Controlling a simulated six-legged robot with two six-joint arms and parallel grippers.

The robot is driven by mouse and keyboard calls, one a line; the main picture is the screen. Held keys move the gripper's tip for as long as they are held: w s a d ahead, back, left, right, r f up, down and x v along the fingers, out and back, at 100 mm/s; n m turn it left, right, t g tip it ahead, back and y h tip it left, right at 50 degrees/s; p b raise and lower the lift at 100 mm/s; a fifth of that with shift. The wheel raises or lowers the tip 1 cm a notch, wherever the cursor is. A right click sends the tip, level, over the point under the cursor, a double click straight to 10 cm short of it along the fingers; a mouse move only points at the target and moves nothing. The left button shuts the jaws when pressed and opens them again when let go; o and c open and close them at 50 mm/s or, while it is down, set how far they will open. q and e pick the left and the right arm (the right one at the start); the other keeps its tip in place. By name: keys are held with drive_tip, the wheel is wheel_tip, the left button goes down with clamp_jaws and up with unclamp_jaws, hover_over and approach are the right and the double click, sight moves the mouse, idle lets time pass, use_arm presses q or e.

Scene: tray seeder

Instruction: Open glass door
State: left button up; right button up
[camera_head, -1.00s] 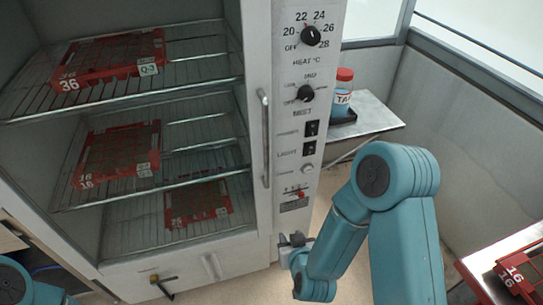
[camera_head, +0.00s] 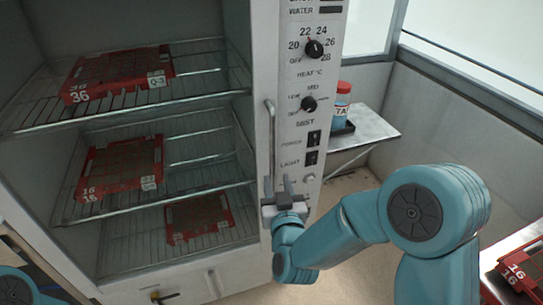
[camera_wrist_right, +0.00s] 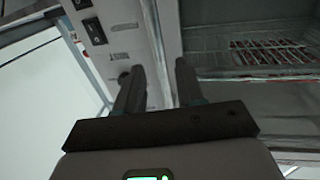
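The glass door of the seeder cabinet has a vertical bar handle (camera_head: 271,140) along its right edge, left of the control panel. The glass is clear, and shelves show behind it; the door looks closed. My right gripper (camera_head: 278,182) is beside the lower end of the handle, fingers pointing up. In the right wrist view its two dark fingers (camera_wrist_right: 158,85) are apart, with the pale cabinet edge seen between them. I cannot tell whether the handle lies between the fingers. Part of my left arm shows at the lower left; its gripper is out of view.
Red trays (camera_head: 120,75) lie on the wire shelves inside. The control panel (camera_head: 308,130) with knobs and switches is right of the handle. A red-capped bottle (camera_head: 341,105) stands on a side table (camera_head: 370,130). Another red tray (camera_head: 522,272) is at the lower right.

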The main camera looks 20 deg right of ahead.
sight(273, 162)
drive_tip(key=w, duration=0.3)
drive_tip(key=w+d+p, duration=0.1)
drive_tip(key=w, duration=0.5)
drive_tip(key=shift+w+d+p, duration=0.25)
drive_tip(key=shift+d+p, duration=0.05)
drive_tip(key=shift+d, duration=0.1)
clamp_jaws()
